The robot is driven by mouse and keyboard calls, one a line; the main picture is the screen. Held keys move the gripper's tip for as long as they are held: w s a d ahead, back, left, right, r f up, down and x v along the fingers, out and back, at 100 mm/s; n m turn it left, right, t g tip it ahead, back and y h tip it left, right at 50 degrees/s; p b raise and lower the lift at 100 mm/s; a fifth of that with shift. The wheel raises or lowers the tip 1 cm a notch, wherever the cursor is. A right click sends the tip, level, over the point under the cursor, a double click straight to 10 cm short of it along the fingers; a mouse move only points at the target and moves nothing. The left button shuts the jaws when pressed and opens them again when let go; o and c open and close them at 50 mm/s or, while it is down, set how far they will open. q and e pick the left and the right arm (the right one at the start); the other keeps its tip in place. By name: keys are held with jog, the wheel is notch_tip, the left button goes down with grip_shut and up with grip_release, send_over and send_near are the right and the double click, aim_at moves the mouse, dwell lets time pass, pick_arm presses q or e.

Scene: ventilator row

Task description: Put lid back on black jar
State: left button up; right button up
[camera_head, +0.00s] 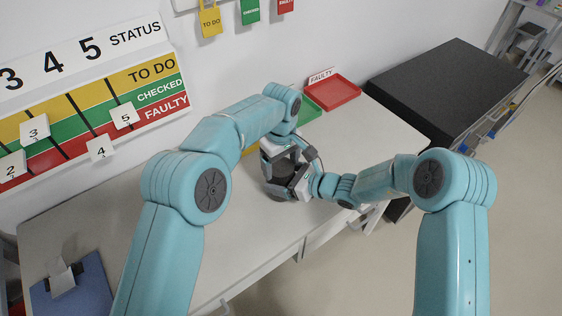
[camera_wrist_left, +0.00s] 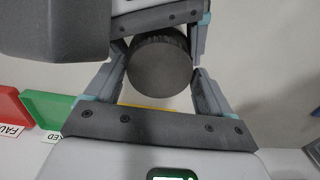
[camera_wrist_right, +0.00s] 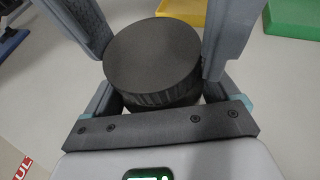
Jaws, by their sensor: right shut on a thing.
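The black jar (camera_head: 279,190) stands on the grey bench, mostly hidden by my grippers in the head view. In the right wrist view the round black lid (camera_wrist_right: 152,55), with a ribbed rim, sits on top of the jar's dark body (camera_wrist_right: 160,108). I cannot tell whether it is fully seated. My right gripper (camera_wrist_right: 160,95) is shut on the jar, low, under the lid. My left gripper (camera_wrist_left: 158,65) is open, its fingers on either side of the lid from the opposite side. The lid's flat top (camera_wrist_left: 160,67) faces the left wrist camera.
A red tray (camera_head: 332,92) labelled faulty, a green tray (camera_head: 308,111) and a yellow tray (camera_wrist_right: 182,10) lie behind the jar. A status board (camera_head: 90,90) is on the wall. A clipboard (camera_head: 80,290) lies at front left. The bench between is clear.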

pick_arm(q)
jog(key=m, duration=0.3)
jog(key=o, duration=1)
jog(key=shift+r, duration=2.25)
